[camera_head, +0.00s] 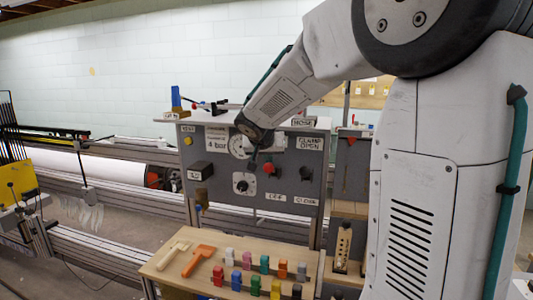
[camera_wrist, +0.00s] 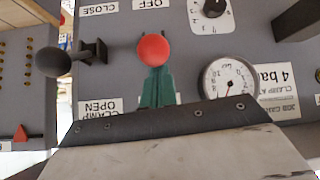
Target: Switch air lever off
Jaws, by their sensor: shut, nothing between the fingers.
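The air lever shows as a red ball knob (camera_head: 269,168) on the grey control panel (camera_head: 222,180), above the OFF label (camera_head: 276,197). In the wrist view, which is upside down, the red ball (camera_wrist: 153,50) stands in front of the fingers, with the OFF label (camera_wrist: 153,3) beyond it. My gripper (camera_wrist: 157,85) has its green fingers together, with nothing between them, right at the ball. The ball hides part of the fingers, so I cannot tell whether they touch it. The lever's shaft is hidden.
A pressure gauge (camera_wrist: 228,80) and a black dial (camera_wrist: 213,6) sit beside the lever. The black clamp lever (camera_wrist: 62,60) is on the other side, between the CLAMP OPEN and CLOSE labels. A wooden table (camera_head: 170,266) with coloured pieces stands below the panel.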

